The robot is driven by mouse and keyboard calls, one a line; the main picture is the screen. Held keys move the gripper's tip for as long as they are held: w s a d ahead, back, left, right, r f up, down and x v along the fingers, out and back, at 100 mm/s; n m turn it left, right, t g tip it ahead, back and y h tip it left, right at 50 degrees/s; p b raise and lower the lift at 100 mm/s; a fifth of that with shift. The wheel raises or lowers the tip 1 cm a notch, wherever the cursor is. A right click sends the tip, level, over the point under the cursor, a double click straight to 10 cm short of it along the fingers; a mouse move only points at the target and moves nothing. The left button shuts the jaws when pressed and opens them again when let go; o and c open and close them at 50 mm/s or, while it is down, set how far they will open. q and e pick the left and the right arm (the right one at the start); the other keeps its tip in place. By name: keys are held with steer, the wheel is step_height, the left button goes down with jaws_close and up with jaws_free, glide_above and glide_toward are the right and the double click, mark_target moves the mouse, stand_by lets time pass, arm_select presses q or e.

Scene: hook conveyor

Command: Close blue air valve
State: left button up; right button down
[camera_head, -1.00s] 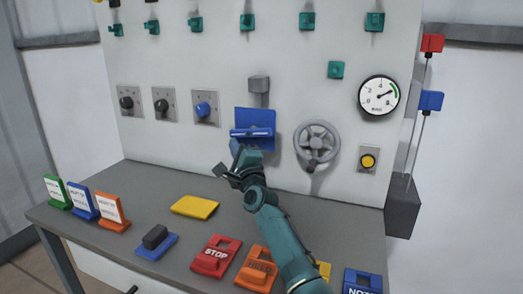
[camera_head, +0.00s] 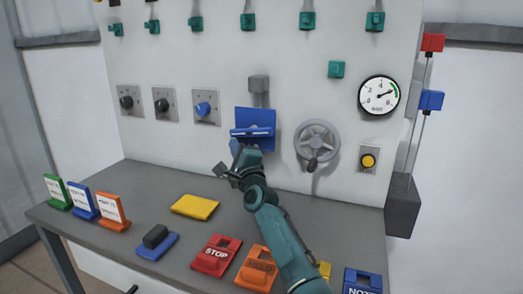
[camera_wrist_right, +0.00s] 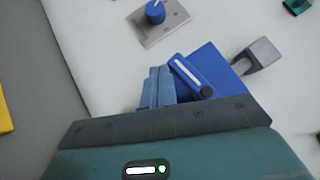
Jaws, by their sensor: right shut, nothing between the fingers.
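The blue air valve, a blue plate (camera_head: 256,114) with a blue lever (camera_head: 252,132), is on the grey-white panel. The lever lies roughly level in the head view and carries a white stripe. In the right wrist view the blue plate (camera_wrist_right: 215,66) shows with the lever (camera_wrist_right: 188,77) and its black pivot at one end. My right gripper (camera_head: 237,148) is shut and empty, just below the lever's left part. In the right wrist view its fingertips (camera_wrist_right: 159,72) are together beside the lever; contact cannot be told. My left gripper is out of view.
A blue knob (camera_head: 202,108), a grey block (camera_head: 259,84) and a grey handwheel (camera_head: 318,142) surround the valve. A gauge (camera_head: 379,96) and a yellow button (camera_head: 368,160) are further right.

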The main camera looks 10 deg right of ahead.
arm_select(q)
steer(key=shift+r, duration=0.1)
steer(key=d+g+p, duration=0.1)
steer(key=p, duration=0.2)
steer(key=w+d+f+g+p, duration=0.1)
steer(key=p, duration=0.2)
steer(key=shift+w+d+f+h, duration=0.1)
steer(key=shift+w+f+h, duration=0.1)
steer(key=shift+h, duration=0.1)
arm_select(e)
steer(key=v, duration=1.3)
steer(key=shift+s, duration=0.1)
